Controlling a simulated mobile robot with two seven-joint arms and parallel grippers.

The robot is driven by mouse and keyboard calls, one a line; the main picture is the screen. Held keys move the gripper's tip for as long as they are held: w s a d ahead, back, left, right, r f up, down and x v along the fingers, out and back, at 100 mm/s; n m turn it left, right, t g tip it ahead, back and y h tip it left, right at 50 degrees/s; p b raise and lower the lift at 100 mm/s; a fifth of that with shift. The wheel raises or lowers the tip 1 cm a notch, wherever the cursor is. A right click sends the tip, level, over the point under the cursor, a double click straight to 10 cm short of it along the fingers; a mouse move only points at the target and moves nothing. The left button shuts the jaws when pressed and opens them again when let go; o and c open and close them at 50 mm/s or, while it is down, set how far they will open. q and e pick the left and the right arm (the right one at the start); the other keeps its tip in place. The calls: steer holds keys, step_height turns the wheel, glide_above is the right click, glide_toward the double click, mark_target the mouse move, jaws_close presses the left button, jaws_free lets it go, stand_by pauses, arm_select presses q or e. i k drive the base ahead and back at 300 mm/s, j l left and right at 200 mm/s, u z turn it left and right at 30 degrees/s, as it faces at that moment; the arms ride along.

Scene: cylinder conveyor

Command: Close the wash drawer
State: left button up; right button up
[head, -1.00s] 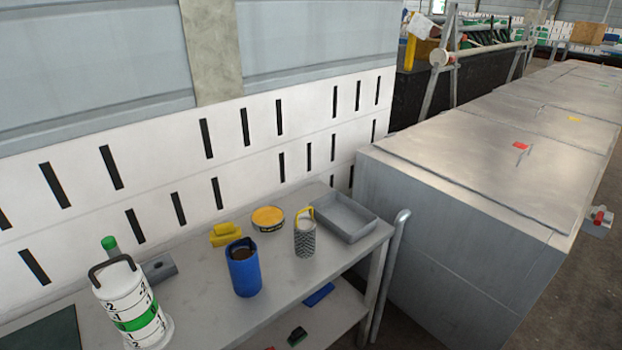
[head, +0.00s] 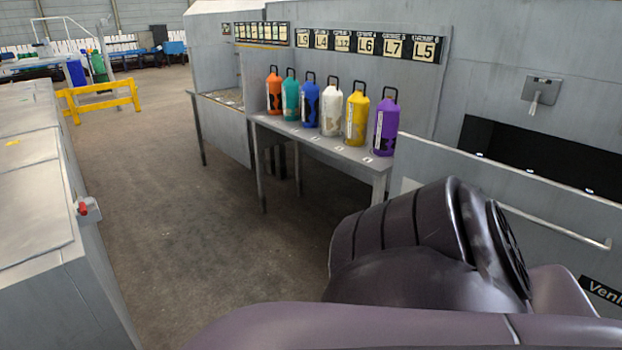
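A grey panel with a long bar handle (head: 555,226), which looks like the front of the wash drawer (head: 470,165), is at the right of the head view. It stands out from the wall, with a dark opening (head: 530,155) behind it, so the drawer looks open. My purple arm covers its lower left part. Neither of my grippers is in view.
Several coloured canisters, such as the purple one (head: 385,127), stand on a grey shelf table (head: 370,164) left of the drawer. A grey conveyor housing (head: 80,290) with a red knob (head: 83,208) is at the left. The floor (head: 190,210) between is clear.

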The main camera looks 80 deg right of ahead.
mark_target(541, 214)
steer(key=z, duration=3.8)
steer(key=i+l+z, duration=0.2)
steer(key=i+z, duration=0.65)
steer(key=i+l, duration=0.05)
steer(key=i, duration=0.05)
